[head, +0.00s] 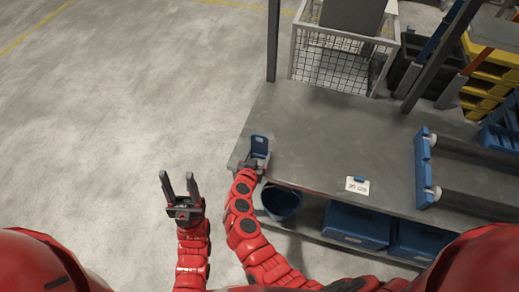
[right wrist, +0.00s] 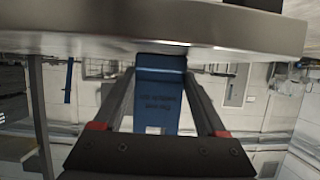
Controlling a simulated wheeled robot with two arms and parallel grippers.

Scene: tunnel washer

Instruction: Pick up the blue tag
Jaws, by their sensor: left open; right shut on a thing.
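The blue tag (head: 259,145) is at the left edge of the grey table, with small printed text on its face in the right wrist view (right wrist: 158,105). My right gripper (head: 256,160) is shut on the tag, one finger at each side of it. In the right wrist view the far end of the tag lies close to the table's edge; I cannot tell if they touch. My left gripper (head: 180,182) is open and empty, over the floor left of the table.
The grey table (head: 330,140) is mostly clear. A blue bucket (head: 281,203) and blue bins (head: 357,225) are below. A wire cage (head: 335,65) stands behind.

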